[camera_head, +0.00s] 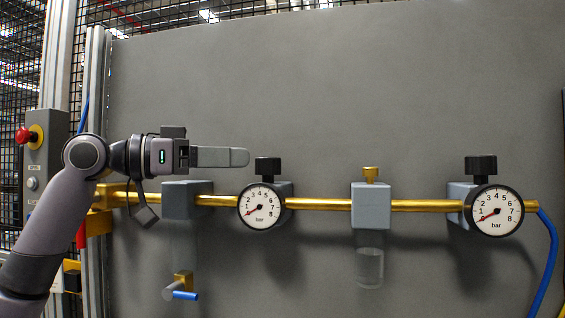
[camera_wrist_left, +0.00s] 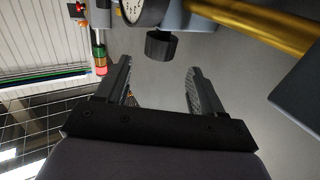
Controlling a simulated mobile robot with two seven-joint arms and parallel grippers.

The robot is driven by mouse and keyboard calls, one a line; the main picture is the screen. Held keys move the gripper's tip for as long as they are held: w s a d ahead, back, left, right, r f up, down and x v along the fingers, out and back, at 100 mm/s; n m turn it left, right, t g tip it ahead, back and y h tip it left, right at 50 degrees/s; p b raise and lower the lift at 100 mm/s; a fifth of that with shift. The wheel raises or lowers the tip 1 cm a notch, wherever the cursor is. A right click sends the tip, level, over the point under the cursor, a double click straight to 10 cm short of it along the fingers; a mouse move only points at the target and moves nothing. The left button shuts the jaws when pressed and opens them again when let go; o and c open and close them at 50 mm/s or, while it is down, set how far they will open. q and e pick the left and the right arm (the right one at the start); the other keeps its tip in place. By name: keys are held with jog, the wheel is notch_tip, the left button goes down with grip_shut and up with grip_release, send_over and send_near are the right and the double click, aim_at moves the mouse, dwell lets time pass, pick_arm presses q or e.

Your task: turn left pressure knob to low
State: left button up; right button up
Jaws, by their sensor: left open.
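The left pressure knob (camera_head: 268,166) is black and ribbed, and stands on top of the left regulator behind a round gauge (camera_head: 260,207). The gauge's red needle points to the lower left, near the low end of its scale. My left gripper (camera_head: 246,157) points right, its fingertips just left of the knob and level with its upper part. In the left wrist view, my left gripper (camera_wrist_left: 158,70) is open and empty, with the knob (camera_wrist_left: 160,45) ahead of the gap and not between the fingers. My right gripper is not in view.
A brass pipe (camera_head: 320,204) runs across the grey panel (camera_head: 350,80). A grey block with a small brass knob (camera_head: 370,174) and a second regulator with a black knob (camera_head: 481,166) stand to the right. A blue-handled valve (camera_head: 184,295) hangs below left. Space above the pipe is clear.

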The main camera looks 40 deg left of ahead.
aim_at(268, 158)
pick_arm(q)
jog(key=p+x, duration=0.4)
jog(key=x, duration=0.1)
jog(key=shift+w+d+r, duration=0.2)
jog(key=shift+r, duration=0.05)
jog(key=shift+w+d+f+p, duration=0.2)
jog(key=shift+w+d+p, duration=0.15)
jog(key=shift+w, duration=0.2)
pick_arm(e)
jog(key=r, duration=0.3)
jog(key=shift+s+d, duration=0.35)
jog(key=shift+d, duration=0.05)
pick_arm(q)
jog(key=c, duration=0.9)
